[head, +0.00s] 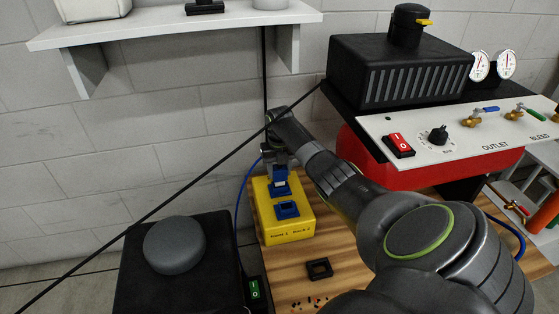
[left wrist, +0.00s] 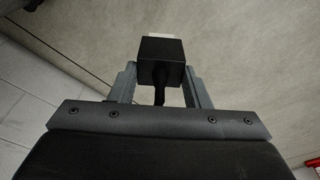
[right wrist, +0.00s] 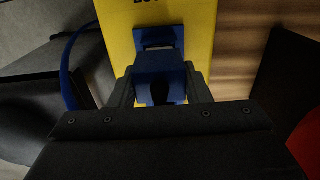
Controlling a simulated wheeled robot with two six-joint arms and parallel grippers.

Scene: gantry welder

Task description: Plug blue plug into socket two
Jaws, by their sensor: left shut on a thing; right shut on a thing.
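The blue plug (head: 281,173) is in my right gripper (head: 279,163), which is shut on it above the far end of the yellow box (head: 288,234). The box has two blue sockets, a far one (head: 280,190) under the plug and a near, empty one (head: 287,210). The box lettering is too small to read surely. The right wrist view shows the plug (right wrist: 160,75) lined up close to a blue socket (right wrist: 159,37); I cannot tell whether it has entered. My left gripper (left wrist: 161,75) is shut on a black plug (left wrist: 161,52) with a pale tip.
A black square part (head: 319,268) lies on the wooden bench (head: 285,265). A black box with a grey dome (head: 174,245) stands at left. A red and white control panel (head: 455,145) is at right. A black cable (head: 160,205) crosses diagonally. A shelf (head: 175,27) is above.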

